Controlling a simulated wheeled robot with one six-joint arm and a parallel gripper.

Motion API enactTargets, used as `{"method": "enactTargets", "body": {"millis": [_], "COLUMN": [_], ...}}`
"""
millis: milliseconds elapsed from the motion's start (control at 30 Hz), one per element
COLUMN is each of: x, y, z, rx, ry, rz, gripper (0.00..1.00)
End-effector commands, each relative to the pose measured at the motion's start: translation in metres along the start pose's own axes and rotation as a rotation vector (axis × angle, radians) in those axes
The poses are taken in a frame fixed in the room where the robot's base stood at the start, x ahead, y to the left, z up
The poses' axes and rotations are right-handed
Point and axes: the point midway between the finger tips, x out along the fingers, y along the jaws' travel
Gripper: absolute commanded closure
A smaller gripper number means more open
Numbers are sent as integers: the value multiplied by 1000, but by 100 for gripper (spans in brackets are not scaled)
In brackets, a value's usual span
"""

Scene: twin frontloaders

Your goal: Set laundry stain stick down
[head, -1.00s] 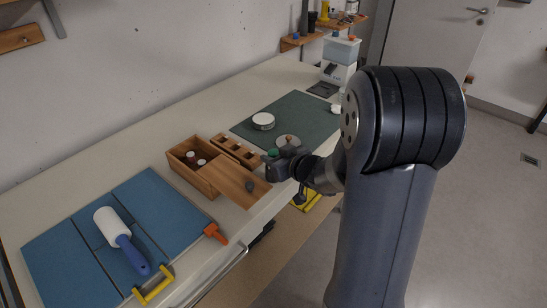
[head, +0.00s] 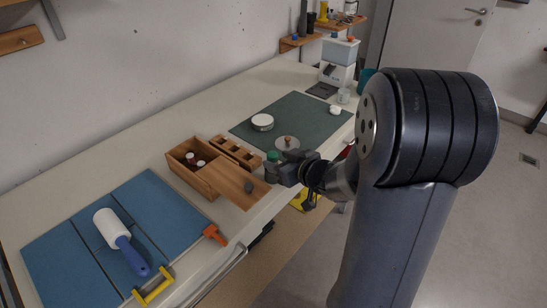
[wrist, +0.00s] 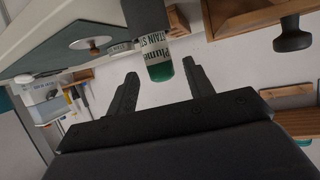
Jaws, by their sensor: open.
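The laundry stain stick (head: 271,158) is a small white labelled tube with a green cap. It stands on the bench beside the wooden box's front right corner, cap up. In the wrist view the stick (wrist: 155,50) shows its printed label and green end, centred ahead of the fingers. My gripper (head: 279,172) is just right of the stick in the head view, partly covering its lower part. In the wrist view my gripper (wrist: 160,72) is open, with a fingertip on either side of the green cap and visible gaps. The stick's base is out of sight.
A wooden box (head: 186,171) with small bottles and a wooden board (head: 236,184) lie left of the stick. A green mat (head: 318,120) holds a round tin (head: 262,122) and a knobbed disc (head: 287,143). A lint roller (head: 115,236) lies on blue panels (head: 165,208).

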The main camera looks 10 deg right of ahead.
Motion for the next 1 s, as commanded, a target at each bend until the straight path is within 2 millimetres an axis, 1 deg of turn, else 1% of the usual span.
{"method": "enactTargets", "body": {"millis": [33, 200, 300, 400, 600, 1000], "x": [-13, -50, -66, -76, -84, -84], "y": [1, 2, 1, 0, 0, 0], "z": [-2, -2, -2, -1, 0, 0], "rx": [1, 0, 0, 0, 0, 0], "ry": [2, 2, 1, 1, 0, 0], "rz": [5, 7, 4, 2, 0, 0], "gripper": [50, 50, 50, 50, 50, 50]}}
